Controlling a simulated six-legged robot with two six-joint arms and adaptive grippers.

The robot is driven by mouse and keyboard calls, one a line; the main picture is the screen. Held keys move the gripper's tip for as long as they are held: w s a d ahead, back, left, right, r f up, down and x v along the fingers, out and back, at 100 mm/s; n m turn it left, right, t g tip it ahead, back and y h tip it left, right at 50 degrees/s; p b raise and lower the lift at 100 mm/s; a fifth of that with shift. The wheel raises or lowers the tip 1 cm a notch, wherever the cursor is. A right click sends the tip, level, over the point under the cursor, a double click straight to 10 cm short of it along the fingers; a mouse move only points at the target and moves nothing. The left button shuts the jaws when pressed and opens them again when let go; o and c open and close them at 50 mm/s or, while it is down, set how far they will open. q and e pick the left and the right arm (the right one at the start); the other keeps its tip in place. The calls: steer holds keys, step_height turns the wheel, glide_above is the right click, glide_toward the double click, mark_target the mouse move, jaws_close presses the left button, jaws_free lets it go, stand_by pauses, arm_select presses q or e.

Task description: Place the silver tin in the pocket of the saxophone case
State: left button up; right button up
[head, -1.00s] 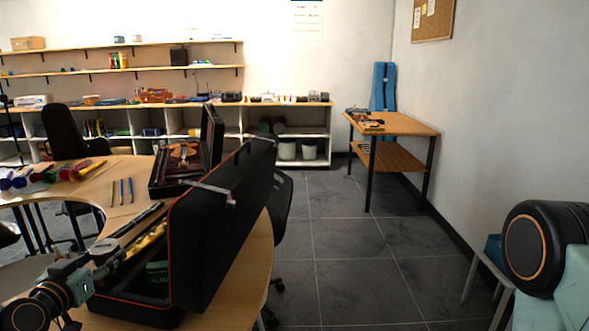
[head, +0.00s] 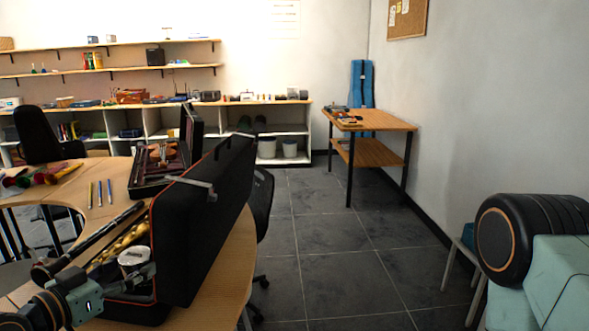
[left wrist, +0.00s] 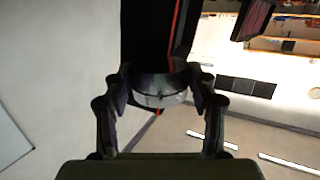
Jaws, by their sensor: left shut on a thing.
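The silver tin (head: 133,256) is a short round can with a pale top. In the left wrist view the tin (left wrist: 160,90) sits between both fingers. My left gripper (head: 138,272) is shut on it and holds it over the near end of the open saxophone case. The black saxophone case (head: 203,225) has red edging, and its lid stands up on the right. The brass saxophone (head: 125,243) lies in it behind the tin. The tin and gripper hide the near inside of the case, so the pocket cannot be made out. My right gripper is not in view.
The case stands on a curved wooden table (head: 237,262). A dark clarinet-like instrument (head: 90,240) lies along the case's left side. A second open case (head: 150,187) stands behind. Several pens (head: 99,193) lie to the left.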

arm_select(q)
steer(key=s+d+f+m+g+h+b, duration=0.1)
steer(key=s+d+f+m+g+h, duration=0.1)
steer(key=s+d+f, duration=0.3)
steer(key=s+d+f+m+g+h+b, duration=0.2)
steer(key=s+d+f+m+g+h, duration=0.1)
steer(key=d, duration=0.7)
steer(key=s+f+m+h, duration=0.1)
steer(key=s+f+h, duration=0.1)
steer(key=s+f, duration=0.1)
steer(key=shift+s+m+g, duration=0.3)
steer(key=shift+s, duration=0.2)
steer(key=shift+s+d, duration=0.1)
steer(key=shift+d, duration=0.05)
